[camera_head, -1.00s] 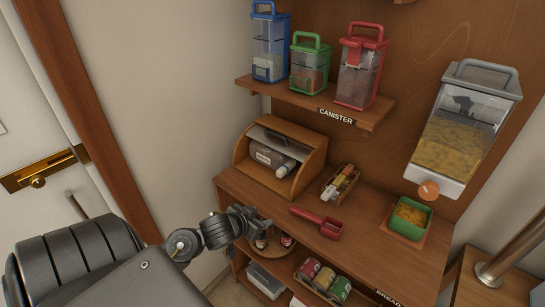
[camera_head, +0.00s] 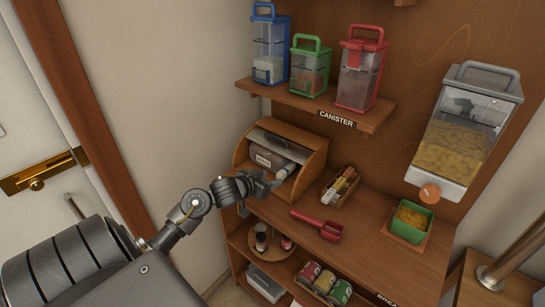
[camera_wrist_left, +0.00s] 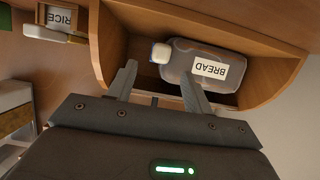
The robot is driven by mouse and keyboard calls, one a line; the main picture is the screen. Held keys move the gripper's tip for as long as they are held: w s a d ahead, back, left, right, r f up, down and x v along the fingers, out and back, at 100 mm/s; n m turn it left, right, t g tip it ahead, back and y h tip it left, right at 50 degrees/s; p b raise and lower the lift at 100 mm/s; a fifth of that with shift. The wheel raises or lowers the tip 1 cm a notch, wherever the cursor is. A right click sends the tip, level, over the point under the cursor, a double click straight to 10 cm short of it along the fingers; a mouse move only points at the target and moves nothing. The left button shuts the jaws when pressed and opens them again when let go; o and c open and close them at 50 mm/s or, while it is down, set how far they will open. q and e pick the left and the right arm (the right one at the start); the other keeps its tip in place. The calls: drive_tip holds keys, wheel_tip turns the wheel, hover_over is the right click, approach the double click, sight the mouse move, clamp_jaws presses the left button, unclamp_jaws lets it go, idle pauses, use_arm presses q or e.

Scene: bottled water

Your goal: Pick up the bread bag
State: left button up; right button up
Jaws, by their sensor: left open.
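The bread bag (camera_wrist_left: 207,66) is a greyish, see-through bag with a white "BREAD" label and a pale round end. It lies inside the open wooden bread box (camera_head: 311,158), and it also shows in the head view (camera_head: 268,157). My left gripper (camera_head: 277,183) is at the box's front opening. In the left wrist view its two fingers (camera_wrist_left: 158,86) are spread apart, pointing at the bag, with nothing clearly held between them. One fingertip overlaps the bag's lower edge in that view; I cannot tell whether they touch. My right gripper is not in view.
A small rack of packets (camera_head: 341,186), a red scoop (camera_head: 318,225) and a green bin (camera_head: 411,222) stand right of the box. The canister shelf (camera_head: 330,108) is above. Jars (camera_head: 262,238) and cans (camera_head: 323,282) sit below. A dispenser (camera_head: 462,135) hangs at right.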

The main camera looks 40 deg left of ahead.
sight(278, 175)
use_arm(q)
drive_tip(key=shift+p+x, duration=0.3)
drive_tip(key=shift+x, duration=2.35)
drive_tip(key=shift+r, duration=0.1)
clamp_jaws()
